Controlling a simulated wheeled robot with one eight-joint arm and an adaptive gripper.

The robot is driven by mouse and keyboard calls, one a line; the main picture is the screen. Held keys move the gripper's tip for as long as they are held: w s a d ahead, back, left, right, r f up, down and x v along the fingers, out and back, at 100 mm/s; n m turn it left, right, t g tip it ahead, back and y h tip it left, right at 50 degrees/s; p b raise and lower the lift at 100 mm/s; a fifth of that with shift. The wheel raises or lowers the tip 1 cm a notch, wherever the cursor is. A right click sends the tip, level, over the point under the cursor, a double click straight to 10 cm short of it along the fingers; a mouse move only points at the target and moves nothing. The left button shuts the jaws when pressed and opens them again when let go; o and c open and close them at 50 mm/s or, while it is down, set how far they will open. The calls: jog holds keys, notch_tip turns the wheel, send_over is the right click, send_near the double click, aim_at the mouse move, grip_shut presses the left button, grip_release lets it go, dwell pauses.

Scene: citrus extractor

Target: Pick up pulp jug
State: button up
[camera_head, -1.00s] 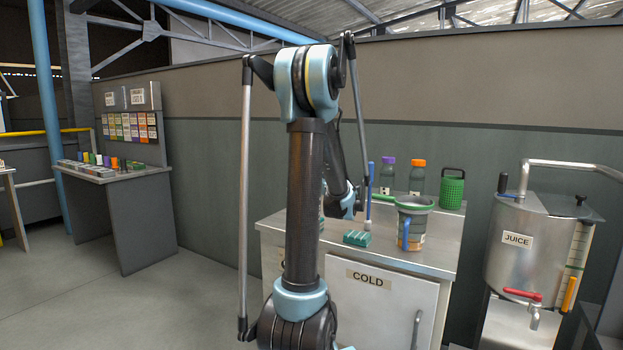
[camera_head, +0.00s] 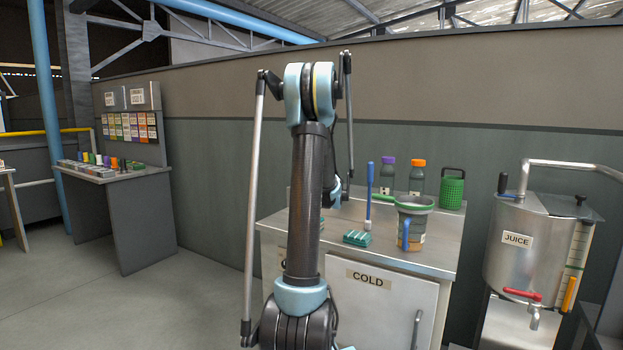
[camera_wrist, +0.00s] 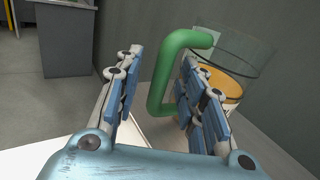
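In the wrist view a see-through jug (camera_wrist: 235,58) with a thick green handle (camera_wrist: 165,72) and orange contents stands at the upper right; I take it for the pulp jug. My gripper (camera_wrist: 160,62) is open, with one finger to each side of the handle. The handle lies between the fingers, and I cannot tell whether either touches it. The right finger covers part of the jug's body. In the head view my arm hides the gripper and most of that jug.
A blue-handled jug (camera_head: 408,234) with a green-rimmed strainer (camera_head: 415,203) stands on the steel counter (camera_head: 440,251). A blue brush (camera_head: 369,190), green sponge (camera_head: 357,238), two bottles (camera_head: 417,179) and a green basket (camera_head: 452,190) are nearby. A juice tank (camera_head: 517,262) stands at right.

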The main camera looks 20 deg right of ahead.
jog(key=shift+w, duration=0.4)
grip_shut()
notch_tip(320, 180, up, 10)
jog(key=shift+r, duration=0.1)
dwell(0.6)
jog(key=shift+a, duration=0.1)
